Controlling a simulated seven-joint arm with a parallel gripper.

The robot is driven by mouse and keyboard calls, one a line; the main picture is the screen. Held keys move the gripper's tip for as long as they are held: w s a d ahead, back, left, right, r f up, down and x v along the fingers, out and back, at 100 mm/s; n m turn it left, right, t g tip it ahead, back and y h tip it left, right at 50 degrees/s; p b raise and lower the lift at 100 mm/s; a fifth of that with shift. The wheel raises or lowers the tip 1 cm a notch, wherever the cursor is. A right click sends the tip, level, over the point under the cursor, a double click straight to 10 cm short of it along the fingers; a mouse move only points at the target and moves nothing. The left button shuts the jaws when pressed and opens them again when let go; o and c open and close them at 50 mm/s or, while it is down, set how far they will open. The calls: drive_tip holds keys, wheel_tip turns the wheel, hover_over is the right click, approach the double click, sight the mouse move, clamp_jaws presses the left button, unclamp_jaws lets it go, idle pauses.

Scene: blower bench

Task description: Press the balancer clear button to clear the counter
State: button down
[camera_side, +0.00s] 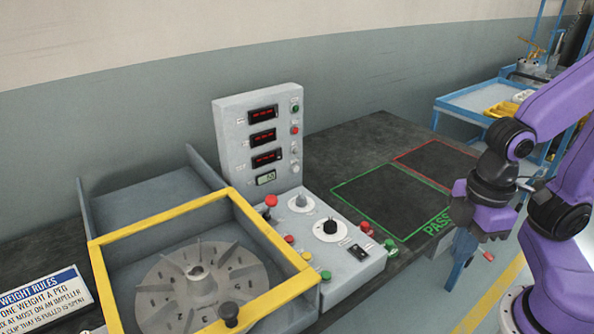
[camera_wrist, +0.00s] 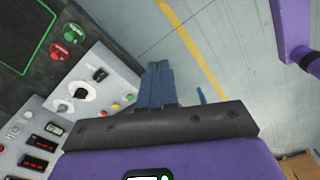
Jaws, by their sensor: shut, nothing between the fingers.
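The balancer's grey display panel (camera_side: 236,111) stands upright at the back, with several red readouts, a small lit counter display (camera_side: 266,178) and a column of small buttons (camera_side: 294,129) on its right edge. The labels are too small to read, so I cannot tell which is the clear button. A sloped control box (camera_side: 352,278) with knobs and coloured buttons sits below it. The panel also shows at the lower left of the wrist view (camera_wrist: 28,128). My gripper (camera_side: 456,280) is shut and empty, pointing down beyond the bench's right edge, well apart from the panel.
A yellow-framed guard (camera_side: 250,217) surrounds a grey impeller (camera_side: 200,285) at the front left. Green (camera_side: 345,189) and red (camera_side: 408,157) outlined areas on the dark bench are empty. A blue cart (camera_side: 470,103) stands behind my arm. Cardboard (camera_wrist: 298,165) lies on the floor.

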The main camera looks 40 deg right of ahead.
sight(296, 169)
drive_tip(key=w+a+f+m+t+y, duration=0.1)
drive_tip(key=w+a+f+m+t, duration=0.15)
drive_tip(key=w, duration=1.05)
drive_tip(key=w+a+f+m+t+y, duration=0.1)
drive_tip(key=w+a+f+t, duration=0.15)
drive_tip(key=w, duration=1.05)
drive_tip(key=shift+m+t, duration=0.25)
drive_tip(key=shift+t, duration=0.55)
drive_tip(key=w+d+f, duration=0.2)
drive_tip(key=w, duration=0.1)
drive_tip(key=w+d+f, duration=0.1)
drive_tip(key=w+f, duration=0.1)
drive_tip(key=w, duration=0.2)
drive_tip(key=w+d+f, duration=0.2)
drive_tip(key=w, duration=0.1)
drive_tip(key=shift+w+d, duration=0.2)
drive_tip(key=shift+d, duration=0.15)
drive_tip(key=w+d+f+t, duration=0.2)
drive_tip(key=w+d+f, duration=0.3)
drive_tip(key=w+d, duration=0.2)
drive_tip(key=shift+w+d+f+m+y, duration=0.15)
drive_tip(key=shift+d+f+m+y, duration=0.15)
drive_tip(key=shift+d+m, duration=0.15)
drive_tip(key=shift+w, duration=0.1)
drive_tip(key=w, duration=0.8)
drive_tip(key=shift+w, duration=0.3)
drive_tip(key=shift+w, duration=0.1)
drive_tip(key=shift+w, duration=0.3)
